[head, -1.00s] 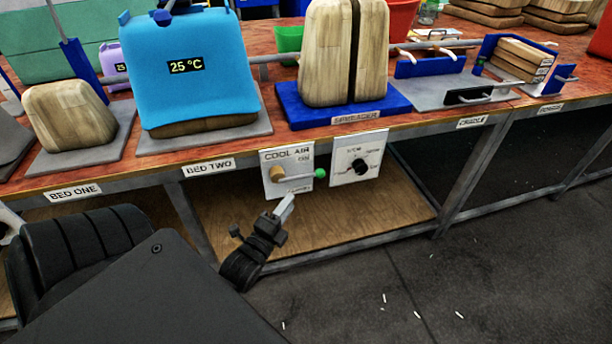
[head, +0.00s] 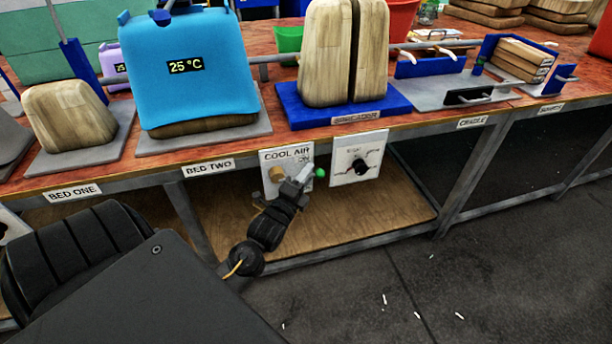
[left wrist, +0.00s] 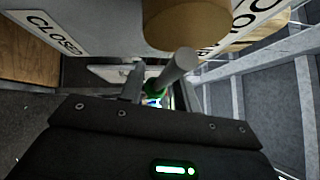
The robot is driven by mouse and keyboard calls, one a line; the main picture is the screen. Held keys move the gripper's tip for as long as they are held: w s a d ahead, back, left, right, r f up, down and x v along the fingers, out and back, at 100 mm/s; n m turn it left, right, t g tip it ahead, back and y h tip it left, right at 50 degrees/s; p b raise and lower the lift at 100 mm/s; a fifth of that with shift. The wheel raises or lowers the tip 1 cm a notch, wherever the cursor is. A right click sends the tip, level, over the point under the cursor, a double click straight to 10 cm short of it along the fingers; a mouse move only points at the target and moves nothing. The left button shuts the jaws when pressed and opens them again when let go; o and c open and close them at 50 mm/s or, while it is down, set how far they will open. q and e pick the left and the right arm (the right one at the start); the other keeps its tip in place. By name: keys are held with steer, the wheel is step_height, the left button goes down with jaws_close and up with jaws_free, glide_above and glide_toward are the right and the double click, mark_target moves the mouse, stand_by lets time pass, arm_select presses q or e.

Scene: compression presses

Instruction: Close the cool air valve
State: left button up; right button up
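The cool air valve is a white panel (head: 270,158) under the bench edge, lettered COOL AIR. It has a brass hub (head: 276,174) and a lever pointing right, ending in a green knob (head: 320,173). My left gripper (head: 306,176) is at the lever's outer end and covers most of the rod. In the left wrist view the hub (left wrist: 186,20), grey rod (left wrist: 177,68) and green knob (left wrist: 153,91) show. The fingers stand apart on either side of the knob; contact cannot be told. A CLOSED label (left wrist: 36,33) shows there. My right gripper is out of view.
A second white panel (head: 343,178) with a black dial sits just right of the valve. The bench frame (head: 420,192) and lower wooden shelf (head: 370,215) are close by. Above stand a blue cover reading 25 °C (head: 205,95) and wooden blocks on a blue base (head: 300,112).

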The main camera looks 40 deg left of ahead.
arm_select(q)
steer(key=shift+w, duration=0.1)
jaws_close()
stand_by(0.5)
